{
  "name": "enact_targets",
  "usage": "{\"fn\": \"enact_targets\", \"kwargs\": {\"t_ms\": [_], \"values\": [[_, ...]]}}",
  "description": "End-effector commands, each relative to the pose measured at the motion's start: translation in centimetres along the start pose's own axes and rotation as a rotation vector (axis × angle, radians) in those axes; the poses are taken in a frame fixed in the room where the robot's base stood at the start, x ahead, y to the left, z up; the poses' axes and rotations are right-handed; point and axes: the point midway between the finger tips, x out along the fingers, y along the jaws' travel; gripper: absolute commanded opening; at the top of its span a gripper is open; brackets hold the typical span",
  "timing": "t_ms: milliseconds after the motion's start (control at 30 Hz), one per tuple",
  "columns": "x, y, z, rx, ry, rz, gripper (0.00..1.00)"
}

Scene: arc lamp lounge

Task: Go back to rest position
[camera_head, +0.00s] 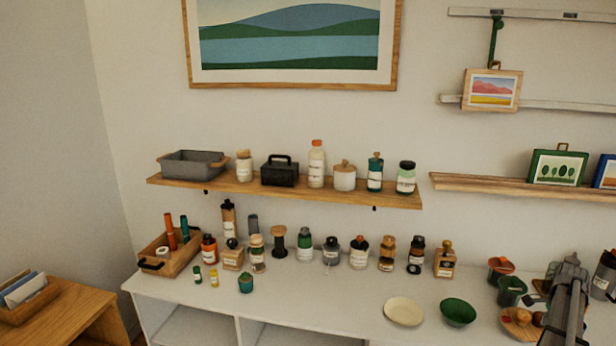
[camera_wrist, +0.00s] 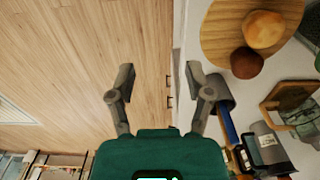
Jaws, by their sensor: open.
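My gripper (camera_wrist: 160,82) shows in the wrist view with its two grey fingers spread wide apart. Nothing is between the fingertips. Behind them in that view are the wooden floor and the edge of the white cabinet top. In the head view my grey arm (camera_head: 567,305) stands at the lower right, in front of the cabinet's right end. I cannot make out the fingers in the head view.
A round wooden board (camera_wrist: 222,32) with round items lies near my right finger. In the head view, a cream plate (camera_head: 404,311) and green bowl (camera_head: 458,312) sit left of my arm. Several bottles line the white cabinet top (camera_head: 330,300), below a wooden shelf (camera_head: 225,187).

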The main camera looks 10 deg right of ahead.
Motion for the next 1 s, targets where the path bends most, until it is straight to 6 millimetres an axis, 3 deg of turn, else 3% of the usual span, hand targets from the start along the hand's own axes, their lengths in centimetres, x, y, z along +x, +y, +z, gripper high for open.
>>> {"fn": "enact_targets", "kwargs": {"t_ms": [367,567,767,1000], "values": [[0.4,-0.2,4.2,-0.102,0.0,0.0,0.66],[0.7,-0.3,7.8,-0.195,0.0,0.0,0.66],[1.2,0.0,13.6,-0.339,0.0,0.0,0.66],[2.1,1.4,23.0,-0.596,0.0,0.0,0.66]]}}
